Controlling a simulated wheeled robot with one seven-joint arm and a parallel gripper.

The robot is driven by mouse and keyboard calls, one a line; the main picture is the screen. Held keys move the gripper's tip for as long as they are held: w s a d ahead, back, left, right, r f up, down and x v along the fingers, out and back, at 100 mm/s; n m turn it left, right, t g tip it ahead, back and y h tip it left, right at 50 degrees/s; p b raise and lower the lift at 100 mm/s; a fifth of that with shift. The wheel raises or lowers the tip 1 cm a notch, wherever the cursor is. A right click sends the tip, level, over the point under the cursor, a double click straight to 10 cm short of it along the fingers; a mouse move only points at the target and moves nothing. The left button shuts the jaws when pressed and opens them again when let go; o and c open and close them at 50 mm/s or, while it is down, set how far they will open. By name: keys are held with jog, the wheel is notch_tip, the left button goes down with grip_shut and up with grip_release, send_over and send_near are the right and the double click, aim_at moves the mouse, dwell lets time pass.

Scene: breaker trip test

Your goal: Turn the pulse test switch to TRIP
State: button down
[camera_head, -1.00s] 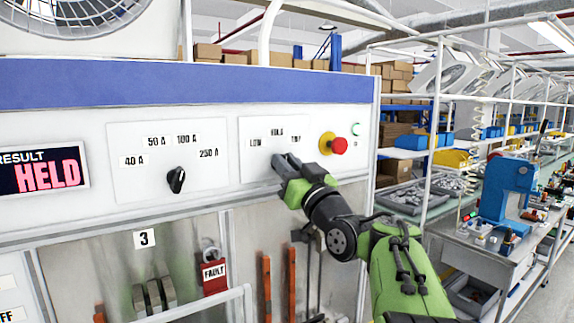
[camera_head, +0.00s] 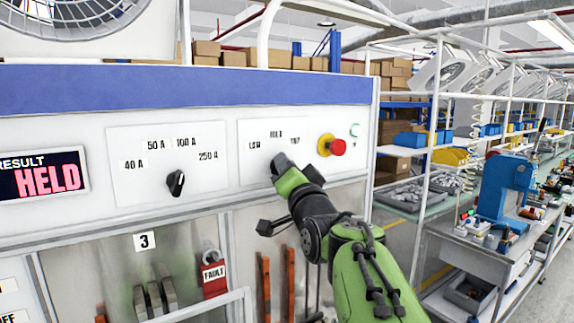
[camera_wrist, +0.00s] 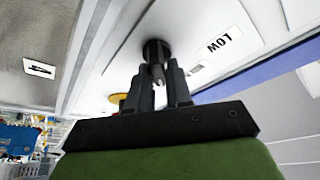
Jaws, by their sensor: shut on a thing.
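The pulse test switch is a dark round knob on the white panel. It shows in the wrist view (camera_wrist: 154,48), between my fingertips, and my gripper hides most of it in the head view. My gripper (camera_head: 281,163) is shut on this knob; its two dark fingers also show in the wrist view (camera_wrist: 159,78). A LOW label (camera_head: 255,145) sits left of the gripper, another small label (camera_head: 276,134) above it, and a third label (camera_head: 295,140), probably TRIP, at upper right. The knob's exact pointing is hidden.
A red button on a yellow base (camera_head: 337,147) is close right of my gripper. A black selector knob (camera_head: 176,183) with amp labels is to the left. The result display (camera_head: 42,174) reads HELD. A red FAULT tag (camera_head: 214,276) hangs below.

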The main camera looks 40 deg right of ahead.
jog(key=shift+m, duration=0.6)
jog(key=c, duration=1.1)
grip_release()
jog(key=shift+f, duration=0.1)
jog(key=b+v, duration=0.6)
jog(key=v, duration=0.9)
jog(key=shift+s+a, duration=0.25)
jog(key=shift+s, duration=0.1)
